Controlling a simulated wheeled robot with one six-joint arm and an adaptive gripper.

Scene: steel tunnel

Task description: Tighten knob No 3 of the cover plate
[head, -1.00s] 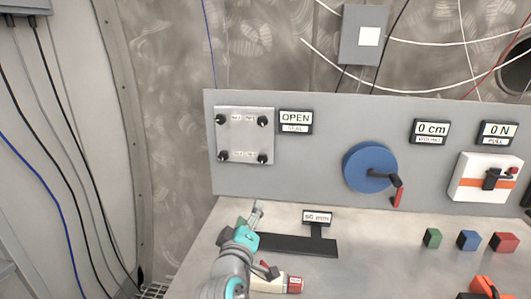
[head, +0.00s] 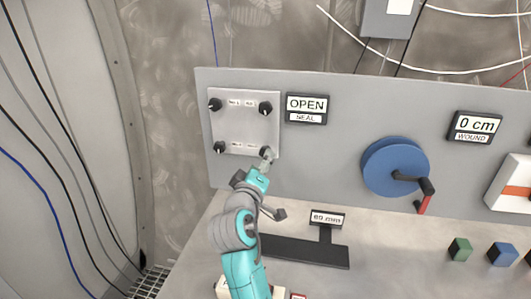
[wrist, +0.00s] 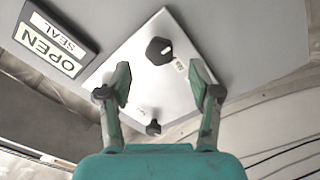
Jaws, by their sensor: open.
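The light metal cover plate (head: 243,128) is upright on the grey panel, with a black knob at each corner. The labels are too small to read surely, so I cannot tell which knob is No 3. My gripper (head: 264,166) is at the plate's lower right corner, by the lower right knob (head: 267,152), which it partly hides. In the wrist view my gripper (wrist: 162,82) is open and empty. One knob (wrist: 159,50) shows large just beyond the fingertips, apart from both. Another knob (wrist: 153,128) shows smaller, further down between the fingers.
A sign reading OPEN SEAL (head: 306,108) is right of the plate. A blue wheel with a crank (head: 395,167) is further right. A small display on a stand (head: 326,219) and green (head: 460,250) and blue (head: 502,254) blocks are on the bench.

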